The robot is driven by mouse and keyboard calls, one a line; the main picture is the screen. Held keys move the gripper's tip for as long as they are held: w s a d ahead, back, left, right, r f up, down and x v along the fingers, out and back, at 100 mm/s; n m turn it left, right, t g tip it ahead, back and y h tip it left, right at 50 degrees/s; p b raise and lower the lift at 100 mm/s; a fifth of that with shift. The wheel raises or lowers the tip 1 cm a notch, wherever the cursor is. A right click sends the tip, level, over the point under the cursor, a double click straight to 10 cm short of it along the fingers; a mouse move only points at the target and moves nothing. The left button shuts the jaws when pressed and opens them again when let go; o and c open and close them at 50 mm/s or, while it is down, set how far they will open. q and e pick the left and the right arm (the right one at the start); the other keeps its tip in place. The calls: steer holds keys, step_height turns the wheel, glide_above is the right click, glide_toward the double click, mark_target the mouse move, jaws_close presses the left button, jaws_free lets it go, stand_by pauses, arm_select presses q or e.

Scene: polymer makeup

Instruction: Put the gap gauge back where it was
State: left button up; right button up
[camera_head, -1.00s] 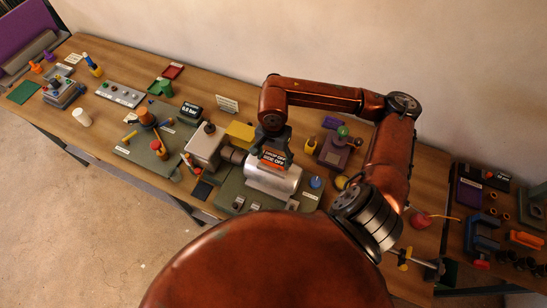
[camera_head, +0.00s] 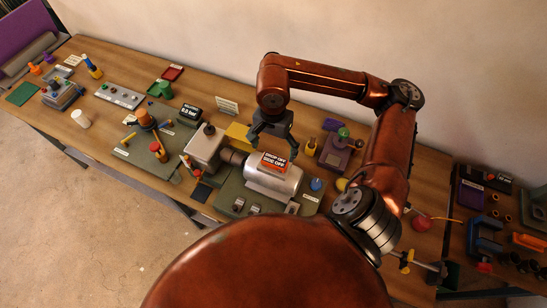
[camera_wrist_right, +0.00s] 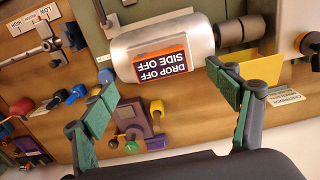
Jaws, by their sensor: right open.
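My right gripper (camera_head: 272,143) is open and empty, with its fingers spread above and behind the silver cylinder (camera_head: 262,181). In the right wrist view the open fingers (camera_wrist_right: 160,72) frame an orange block (camera_wrist_right: 161,63) with a dark label reading "DROP OFF SIDE OFF". This block also shows in the head view (camera_head: 274,163), resting on top of the cylinder, apart from the fingers. I cannot tell for sure which thing is the gap gauge; nothing in view is labelled so. My left gripper is not in view.
A purple fixture with a green knob (camera_head: 343,132) stands to the right. Tools and small parts crowd the bench (camera_head: 118,75). The wall lies behind.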

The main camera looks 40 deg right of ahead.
steer(key=shift+r+b, duration=0.35)
steer(key=shift+r, duration=2.4)
steer(key=shift+c, duration=0.7)
